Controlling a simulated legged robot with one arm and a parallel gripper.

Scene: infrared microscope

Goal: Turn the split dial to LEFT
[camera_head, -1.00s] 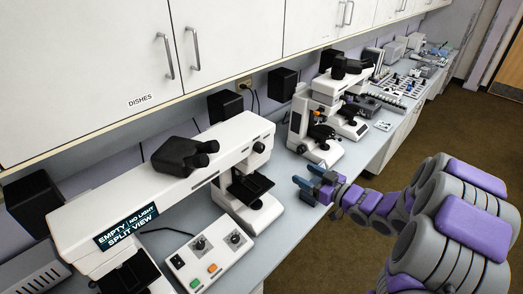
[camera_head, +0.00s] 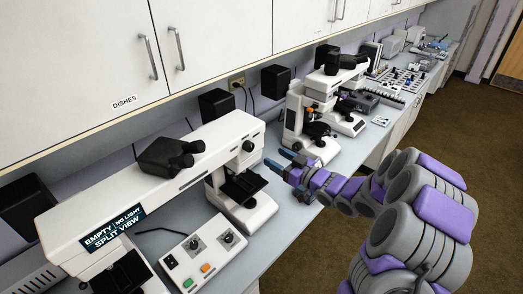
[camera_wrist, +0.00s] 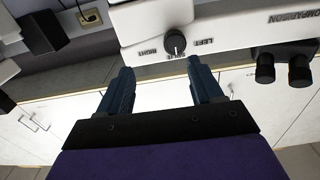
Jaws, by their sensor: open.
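The split dial (camera_wrist: 175,43) is a dark round knob with a pale pointer line on the white microscope body, at the upper middle of the wrist view. "RIGHT" is printed to its left and "LEFT" to its right; the pointer seems to aim at the partly hidden label between them. My gripper (camera_wrist: 160,85) is open and empty, its two blue fingers apart, with the dial beyond and between the tips. In the head view my gripper (camera_head: 278,164) is beside the right end of the long white comparison microscope (camera_head: 190,165).
A control box (camera_head: 203,254) with knobs and coloured buttons stands on the bench in front. A second white microscope (camera_head: 312,125) stands behind my gripper. Black eyepieces (camera_wrist: 283,70) stick out right of the dial. White cabinets (camera_head: 75,60) hang above.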

